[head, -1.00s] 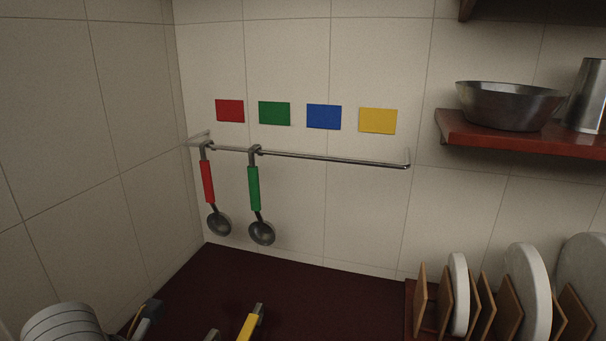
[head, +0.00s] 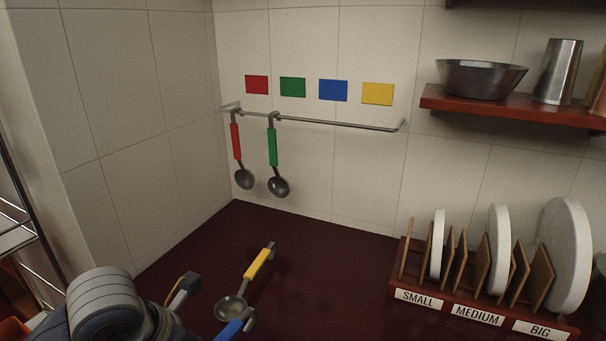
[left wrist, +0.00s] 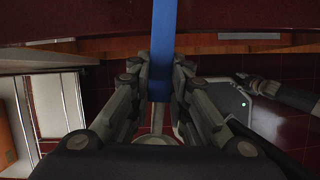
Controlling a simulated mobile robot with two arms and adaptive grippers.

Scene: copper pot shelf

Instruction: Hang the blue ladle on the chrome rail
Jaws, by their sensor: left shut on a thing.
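The blue ladle (head: 232,330) shows at the bottom of the head view, its handle's hook end pointing right. In the left wrist view my left gripper (left wrist: 161,72) is shut on its blue handle (left wrist: 163,28); the bowl is mostly hidden. My left wrist enters the head view at lower left. The chrome rail (head: 340,124) runs along the back wall, well above and beyond the blue ladle. A red-handled ladle (head: 236,142) and a green-handled ladle (head: 273,147) hang on its left part. A dark jointed part, possibly my right gripper (left wrist: 272,90), shows in the left wrist view.
A yellow-handled ladle (head: 257,264) lies on the dark counter (head: 330,265). Red, green, blue (head: 333,90) and yellow cards are above the rail, whose right part is empty. A plate rack (head: 455,310) stands right, below a shelf (head: 520,108) with a bowl.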

